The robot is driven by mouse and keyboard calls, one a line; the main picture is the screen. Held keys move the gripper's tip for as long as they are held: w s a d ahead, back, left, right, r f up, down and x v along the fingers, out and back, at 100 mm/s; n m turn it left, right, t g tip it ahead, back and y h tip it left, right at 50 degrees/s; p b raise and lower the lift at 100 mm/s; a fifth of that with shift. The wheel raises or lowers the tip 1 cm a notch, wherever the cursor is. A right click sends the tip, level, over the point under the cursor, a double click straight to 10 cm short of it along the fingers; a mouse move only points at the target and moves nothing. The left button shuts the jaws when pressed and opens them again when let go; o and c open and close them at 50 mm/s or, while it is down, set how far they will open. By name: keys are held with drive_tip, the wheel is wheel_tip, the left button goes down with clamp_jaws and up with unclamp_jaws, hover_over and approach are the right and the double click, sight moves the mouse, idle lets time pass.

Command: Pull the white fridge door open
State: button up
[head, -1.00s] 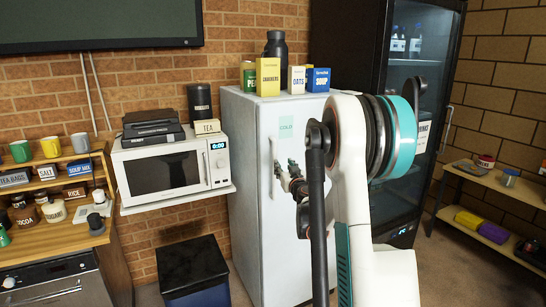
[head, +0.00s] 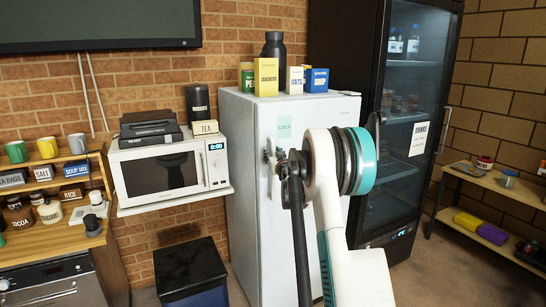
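The white fridge (head: 243,170) stands upright against the brick wall, and its door looks shut. The vertical handle (head: 267,148) is at the door's left side and shows only in part. My gripper (head: 270,160) is at the handle, mostly hidden behind my own arm. I cannot tell whether its fingers are around the handle or beside it, or whether they are open or shut. My arm covers much of the door's middle and lower right.
Boxes, a jar and a dark bottle (head: 274,46) stand on the fridge top. A microwave (head: 165,170) on a shelf is close on the left, with a dark bin (head: 190,268) below. A black glass-door drinks fridge (head: 379,150) stands right of the white fridge.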

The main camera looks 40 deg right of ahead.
clamp_jaws()
